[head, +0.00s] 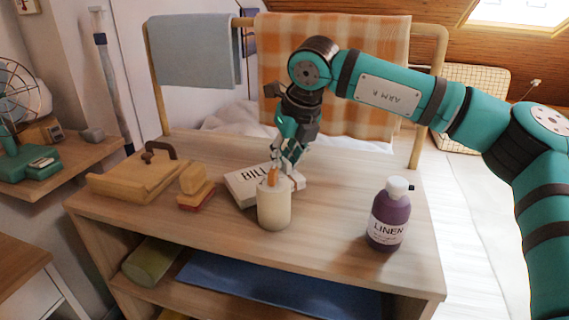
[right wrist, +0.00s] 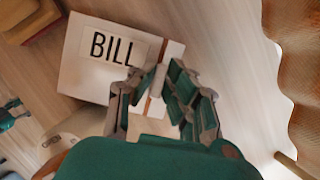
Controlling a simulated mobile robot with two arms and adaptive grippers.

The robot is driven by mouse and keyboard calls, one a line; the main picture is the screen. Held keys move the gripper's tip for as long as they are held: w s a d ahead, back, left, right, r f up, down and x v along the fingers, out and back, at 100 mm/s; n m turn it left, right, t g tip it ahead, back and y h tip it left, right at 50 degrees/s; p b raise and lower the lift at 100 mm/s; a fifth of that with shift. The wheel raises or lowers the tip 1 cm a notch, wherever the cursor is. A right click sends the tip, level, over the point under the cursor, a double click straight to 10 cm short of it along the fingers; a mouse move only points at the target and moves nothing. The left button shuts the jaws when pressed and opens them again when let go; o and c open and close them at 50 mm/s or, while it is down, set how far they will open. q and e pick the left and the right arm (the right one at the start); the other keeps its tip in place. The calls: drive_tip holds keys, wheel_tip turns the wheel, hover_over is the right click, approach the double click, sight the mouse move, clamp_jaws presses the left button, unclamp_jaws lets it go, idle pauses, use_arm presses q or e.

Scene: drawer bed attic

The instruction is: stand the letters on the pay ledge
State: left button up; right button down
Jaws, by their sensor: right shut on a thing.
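The letters are a white packet marked BILL (head: 242,186), lying flat on the wooden table top behind a cream candle-like cylinder. The packet also shows in the right wrist view (right wrist: 82,75), with its label facing up and a narrow band near one end. My right gripper (head: 283,170) reaches down from above and is shut on the packet near its banded end. Its fingers also show in the right wrist view (right wrist: 163,92). The cylinder partly hides the packet and fingertips in the head view. I see nothing marked as the pay ledge. My left gripper is out of view.
The cream cylinder (head: 274,208) stands close in front of the packet. A purple LINEN bottle (head: 389,218) stands at the right. A wooden tray-like piece (head: 125,183) and a small wooden block with a red base (head: 196,190) are at the left. A rail with cloths (head: 190,50) rises behind.

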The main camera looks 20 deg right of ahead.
drive_tip(key=shift+f, duration=0.55)
drive_tip(key=shift+f, duration=0.1)
drive_tip(key=c, duration=1.4)
unclamp_jaws()
drive_tip(key=shift+o, duration=0.2)
